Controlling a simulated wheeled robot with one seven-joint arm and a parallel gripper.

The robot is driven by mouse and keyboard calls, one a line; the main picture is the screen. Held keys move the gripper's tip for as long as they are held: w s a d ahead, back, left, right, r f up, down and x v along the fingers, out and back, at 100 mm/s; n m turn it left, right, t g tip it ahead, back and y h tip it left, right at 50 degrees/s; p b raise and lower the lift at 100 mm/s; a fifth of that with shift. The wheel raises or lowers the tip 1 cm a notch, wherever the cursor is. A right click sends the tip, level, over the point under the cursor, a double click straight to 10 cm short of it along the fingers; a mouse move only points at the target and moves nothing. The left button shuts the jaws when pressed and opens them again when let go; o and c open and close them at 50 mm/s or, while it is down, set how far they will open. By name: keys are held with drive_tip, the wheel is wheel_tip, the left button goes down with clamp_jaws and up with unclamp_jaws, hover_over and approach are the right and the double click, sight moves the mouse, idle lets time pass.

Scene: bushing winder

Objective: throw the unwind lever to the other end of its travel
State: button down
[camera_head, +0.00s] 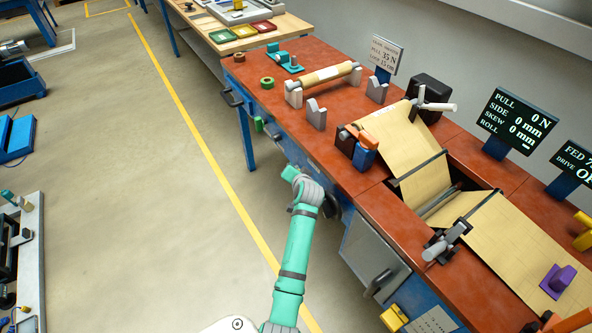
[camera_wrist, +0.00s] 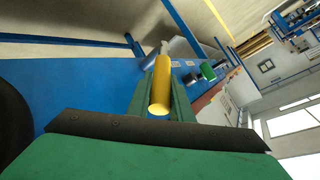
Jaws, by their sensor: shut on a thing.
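A yellow cylindrical handle (camera_wrist: 160,92), which I take for the unwind lever, stands out from the blue side of the bench in the wrist view. A pale metal end shows beyond it. My gripper (camera_wrist: 161,82) has its two green fingers on either side of the handle, shut on it. The near end of the handle faces the camera. In the head view my arm reaches to the bench's front side, and its own links hide the fingers and the lever there. The lever's pivot and the ends of its travel cannot be made out.
The bench's red top (camera_head: 383,213) overhangs near my wrist. A dark rounded object (camera_wrist: 12,120) is close at the left of the wrist view. A green part (camera_wrist: 208,71) sits beyond the fingers. The floor (camera_head: 170,220) left of my arm is clear.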

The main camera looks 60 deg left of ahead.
drive_tip(key=c, duration=1.6)
unclamp_jaws()
drive_tip(key=v, duration=1.1)
drive_tip(key=shift+a, duration=0.1)
drive_tip(key=shift+c, duration=0.3)
